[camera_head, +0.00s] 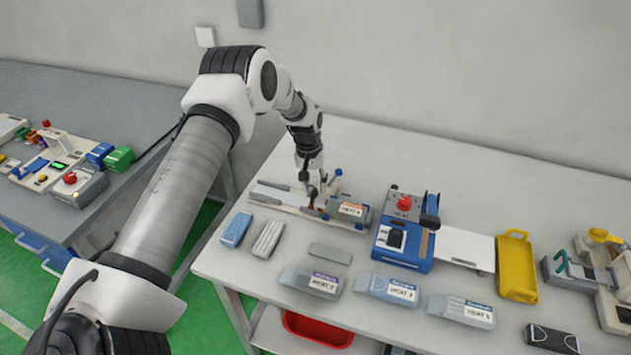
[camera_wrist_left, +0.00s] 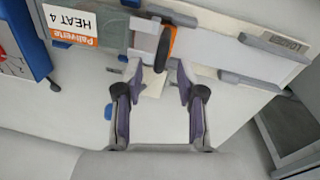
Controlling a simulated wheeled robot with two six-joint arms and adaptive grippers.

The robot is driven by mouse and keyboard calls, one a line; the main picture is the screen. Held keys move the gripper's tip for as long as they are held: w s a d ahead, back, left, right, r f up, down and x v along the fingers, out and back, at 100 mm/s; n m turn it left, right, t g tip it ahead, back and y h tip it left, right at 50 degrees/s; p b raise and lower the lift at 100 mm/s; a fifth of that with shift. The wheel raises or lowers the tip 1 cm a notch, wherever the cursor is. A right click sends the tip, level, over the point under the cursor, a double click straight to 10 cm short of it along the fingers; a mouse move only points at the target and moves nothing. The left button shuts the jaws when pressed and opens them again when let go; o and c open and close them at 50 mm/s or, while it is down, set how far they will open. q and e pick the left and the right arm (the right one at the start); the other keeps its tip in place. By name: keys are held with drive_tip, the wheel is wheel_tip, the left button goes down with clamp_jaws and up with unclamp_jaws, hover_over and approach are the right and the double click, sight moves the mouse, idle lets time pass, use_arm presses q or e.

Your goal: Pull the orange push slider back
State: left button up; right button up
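The orange push slider (camera_wrist_left: 165,47) shows in the wrist view as an orange and dark upright handle on a pale track (camera_wrist_left: 215,48). My left gripper (camera_wrist_left: 157,82) is open, its two purple-padded fingers spread just short of the slider. The slider lies in line with the gap between them, and nothing is held. In the head view my left gripper (camera_head: 313,188) reaches down over the track fixture (camera_head: 275,194) at the table's left; the slider is too small and covered to make out surely there. My right gripper is not in view.
A box labelled HEAT 4 (camera_wrist_left: 72,25) sits at the track's end, beside the slider. A blue machine with a red button (camera_head: 404,203) stands to the right. Several labelled boxes (camera_head: 388,289) and a yellow tray (camera_head: 517,266) lie nearby. A wall is behind the table.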

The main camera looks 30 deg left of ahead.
use_arm(q)
drive_tip(key=shift+w+d+f, duration=0.1)
drive_tip(key=shift+w+f, duration=0.15)
drive_tip(key=shift+f, duration=0.2)
drive_tip(key=shift+s+r, duration=0.15)
drive_tip(key=shift+s, duration=0.1)
clamp_jaws()
drive_tip(key=shift+s+a, duration=0.1)
drive_tip(key=shift+a, duration=0.3)
drive_tip(key=s+a+b, duration=0.1)
drive_tip(key=a, duration=0.3)
drive_tip(key=s+a+b, duration=0.1)
drive_tip(key=a, duration=0.4)
drive_tip(key=s+a+b, duration=0.1)
drive_tip(key=a, duration=0.4)
drive_tip(key=shift+s+a, duration=0.2)
drive_tip(key=shift+a, duration=0.25)
